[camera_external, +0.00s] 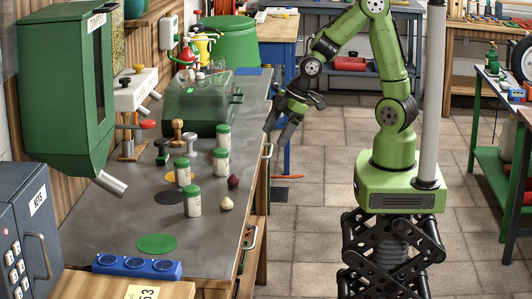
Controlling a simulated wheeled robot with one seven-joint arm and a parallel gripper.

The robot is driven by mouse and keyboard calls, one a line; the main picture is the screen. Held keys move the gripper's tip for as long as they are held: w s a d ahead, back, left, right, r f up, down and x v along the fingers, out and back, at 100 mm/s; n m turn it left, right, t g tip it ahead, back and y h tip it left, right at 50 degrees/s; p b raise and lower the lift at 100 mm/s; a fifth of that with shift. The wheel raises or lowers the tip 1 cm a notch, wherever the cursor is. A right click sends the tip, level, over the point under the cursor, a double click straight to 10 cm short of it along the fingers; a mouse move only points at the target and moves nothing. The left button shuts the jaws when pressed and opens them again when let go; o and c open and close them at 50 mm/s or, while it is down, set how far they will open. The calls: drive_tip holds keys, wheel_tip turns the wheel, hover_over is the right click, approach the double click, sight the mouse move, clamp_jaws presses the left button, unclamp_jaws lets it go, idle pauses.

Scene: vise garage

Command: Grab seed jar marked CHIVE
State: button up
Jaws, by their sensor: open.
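Several small seed jars with green lids and pale bodies stand on the grey bench top. One is the front jar (193,201). Another is the jar to its upper left (183,172). A third is the jar at the right (221,163), and one more is the rear jar (223,136). Their label words are too small to read, so I cannot tell which is CHIVE. My gripper (278,132) is open and empty. It points down beside the bench's right edge, to the right of the jars and apart from them.
A green transparent bin (203,112) stands behind the jars. A dark red bulb (233,181) and a pale bulb (227,204) lie near the bench's right edge. A blue holder (137,267) is at the front. A green dispenser (65,90) overhangs the left side.

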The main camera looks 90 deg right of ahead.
drive_tip(key=w+a+f+t+y, duration=0.1)
drive_tip(key=w+a+f+y, duration=0.15)
drive_tip(key=w+f, duration=0.2)
drive_tip(key=m+t+y, duration=0.1)
drive_tip(key=t+y, duration=0.2)
drive_tip(key=t, duration=0.3)
approach(183, 159)
drive_tip(key=x, duration=0.2)
drive_tip(key=b+x, duration=0.1)
drive_tip(key=x, duration=0.1)
drive_tip(key=shift+a+f, duration=0.15)
drive_tip(key=shift+a, duration=0.25)
drive_tip(key=shift+h, duration=0.25)
drive_tip(key=x, duration=0.5)
drive_tip(key=shift+w+d, duration=0.1)
drive_tip(key=shift+w, duration=0.05)
drive_tip(key=shift+c, duration=0.5)
drive_tip(key=c, duration=1)
drive_tip(key=shift+c, duration=0.2)
